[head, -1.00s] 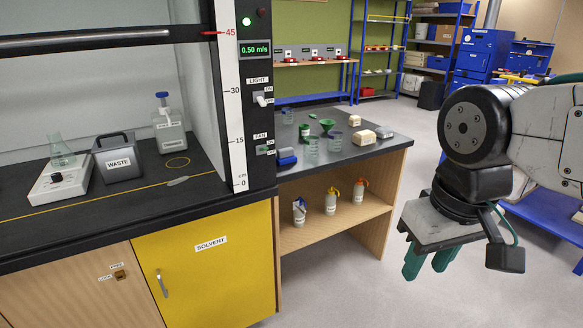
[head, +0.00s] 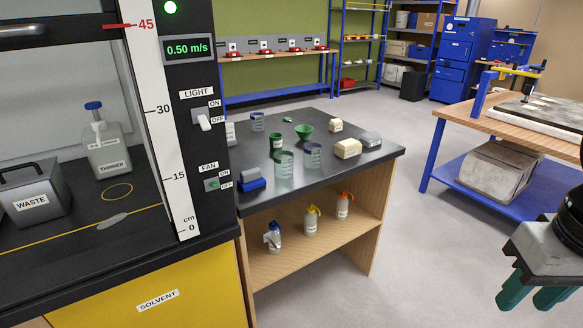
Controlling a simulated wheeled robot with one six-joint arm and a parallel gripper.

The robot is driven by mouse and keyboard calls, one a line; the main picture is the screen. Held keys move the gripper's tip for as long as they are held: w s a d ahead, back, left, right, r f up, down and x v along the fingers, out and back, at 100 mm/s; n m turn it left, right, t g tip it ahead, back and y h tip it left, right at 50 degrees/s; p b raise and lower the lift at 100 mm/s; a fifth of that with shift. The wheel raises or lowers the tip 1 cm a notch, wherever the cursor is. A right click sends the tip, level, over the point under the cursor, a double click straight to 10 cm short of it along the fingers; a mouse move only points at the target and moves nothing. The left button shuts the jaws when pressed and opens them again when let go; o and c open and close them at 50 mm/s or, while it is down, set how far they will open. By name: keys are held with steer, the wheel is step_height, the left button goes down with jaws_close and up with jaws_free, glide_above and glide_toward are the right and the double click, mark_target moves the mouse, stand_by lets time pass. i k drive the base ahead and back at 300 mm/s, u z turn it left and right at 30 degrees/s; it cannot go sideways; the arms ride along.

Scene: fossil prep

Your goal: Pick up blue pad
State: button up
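A small blue block with a grey upper part (head: 252,181), which looks like the blue pad, lies on the black side bench top (head: 320,180) at its near left corner, beside the fume hood's post. My gripper (head: 532,299) is at the lower right edge of the head view, partly cut off. Its two green fingers point down with a gap between them, and nothing shows between them. It is well to the right of the blue pad and apart from it.
Glass beakers (head: 284,165), a green funnel (head: 305,134) and cream blocks (head: 347,149) stand near the pad. The hood post (head: 190,110) rises just left of it. Wash bottles (head: 311,221) stand on the shelf below. Floor (head: 405,240) is clear right of the bench.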

mark_target(250, 180)
steer(key=z, duration=0.15)
steer(key=i, duration=0.85)
steer(key=u, duration=0.8)
steer(key=i, duration=0.65)
steer(key=u, duration=0.6)
